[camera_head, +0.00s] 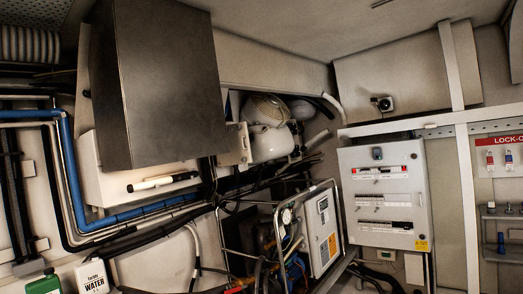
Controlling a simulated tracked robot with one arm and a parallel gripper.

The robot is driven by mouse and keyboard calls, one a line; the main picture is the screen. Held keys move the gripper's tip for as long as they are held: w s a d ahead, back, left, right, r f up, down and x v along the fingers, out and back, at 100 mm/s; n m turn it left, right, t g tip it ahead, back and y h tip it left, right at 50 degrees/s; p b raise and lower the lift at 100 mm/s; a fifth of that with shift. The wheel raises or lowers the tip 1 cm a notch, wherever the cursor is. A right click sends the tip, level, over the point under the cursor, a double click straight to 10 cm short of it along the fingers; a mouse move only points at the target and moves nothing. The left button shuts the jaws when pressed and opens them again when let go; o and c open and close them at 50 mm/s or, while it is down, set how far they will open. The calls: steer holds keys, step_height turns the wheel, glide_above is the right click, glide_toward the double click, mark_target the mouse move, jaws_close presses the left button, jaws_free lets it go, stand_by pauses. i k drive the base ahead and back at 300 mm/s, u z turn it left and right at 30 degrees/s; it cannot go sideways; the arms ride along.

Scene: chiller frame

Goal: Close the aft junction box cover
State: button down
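My gripper is not in view. No label in view names the aft junction box. A large dark grey metal box or cover (170,85) fills the upper left, close to the camera and slightly tilted. Behind and below its lower edge is a pale box or plate (115,190) with a white and black pen-like piece (162,182) across it. I cannot tell whether these two are the junction box and its cover. A white electrical cabinet (350,215) with rows of switches stands on the right wall.
Blue and black pipes (68,165) run down the left and under the grey box. A framed chiller unit (318,230) stands at lower centre. White posts (467,180) and a red-headed lockout board (508,190) are at the right. Two bottles (92,277) stand at lower left.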

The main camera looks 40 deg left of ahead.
mark_target(240, 146)
steer(key=u, duration=0.2)
steer(key=i, duration=1.3)
steer(key=u, duration=0.65)
steer(key=i, duration=1.7)
steer(key=u, duration=0.45)
